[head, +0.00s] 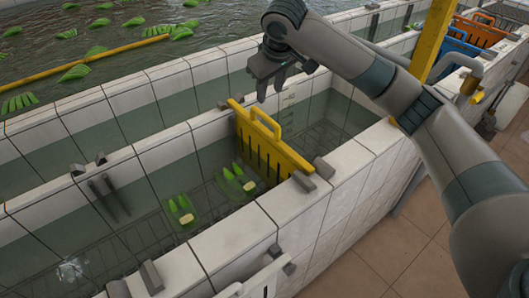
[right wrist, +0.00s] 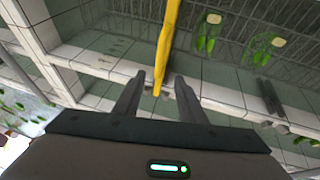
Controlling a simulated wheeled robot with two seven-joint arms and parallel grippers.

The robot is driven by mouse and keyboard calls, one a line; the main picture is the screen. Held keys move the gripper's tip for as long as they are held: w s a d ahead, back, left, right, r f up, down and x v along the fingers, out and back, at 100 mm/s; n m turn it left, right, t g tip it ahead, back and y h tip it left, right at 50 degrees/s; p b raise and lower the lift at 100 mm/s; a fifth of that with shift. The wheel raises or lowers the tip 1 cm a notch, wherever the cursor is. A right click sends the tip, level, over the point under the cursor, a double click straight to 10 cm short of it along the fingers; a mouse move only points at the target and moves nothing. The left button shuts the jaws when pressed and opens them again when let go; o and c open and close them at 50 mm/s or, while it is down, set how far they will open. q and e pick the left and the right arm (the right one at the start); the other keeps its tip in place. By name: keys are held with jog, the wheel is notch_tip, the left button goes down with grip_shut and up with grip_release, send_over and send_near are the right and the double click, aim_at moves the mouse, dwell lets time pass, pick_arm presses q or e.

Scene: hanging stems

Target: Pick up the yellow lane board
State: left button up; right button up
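The yellow lane board (head: 276,150) stands upright across the narrow tiled channel, with a loop handle on its top edge and slots lower down. My right gripper (head: 270,93) hangs just above the handle, pointing down. In the right wrist view the two fingers (right wrist: 157,90) are apart. The yellow board (right wrist: 167,45) shows edge-on there, its near end lying between the fingertips in the picture. I cannot tell whether the fingers touch it. My left gripper is in neither view.
Green bunches (head: 181,210) lie in the channel left of the board. Dark brackets (head: 303,181) sit on the channel walls. A blue board (head: 456,47) and an orange board (head: 478,31) stand at the far right, near a yellow post (head: 432,38). A white board (head: 262,279) is at the bottom.

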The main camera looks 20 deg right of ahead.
jog(key=p, duration=0.3)
send_over(266, 116)
jog(key=s, duration=0.2)
jog(key=f, duration=0.8)
jog(key=shift+a+f, duration=0.2)
jog(key=shift+f, duration=0.1)
jog(key=shift+x, duration=0.75)
jog(key=shift+w+d+f+p, duration=0.1)
jog(key=shift+w+f+p, duration=0.1)
jog(key=shift+f+p, duration=0.45)
jog(key=p+x, duration=0.1)
jog(key=x, duration=0.1)
jog(key=shift+w+f+p, duration=0.1)
jog(key=shift+f+p, duration=0.2)
jog(key=shift+f, duration=0.1)
jog(key=shift+w+f, duration=0.15)
jog(key=shift+f, duration=0.3)
jog(key=shift+d+f+p, duration=0.1)
jog(key=shift+f+p, duration=0.15)
jog(key=shift+p, duration=0.15)
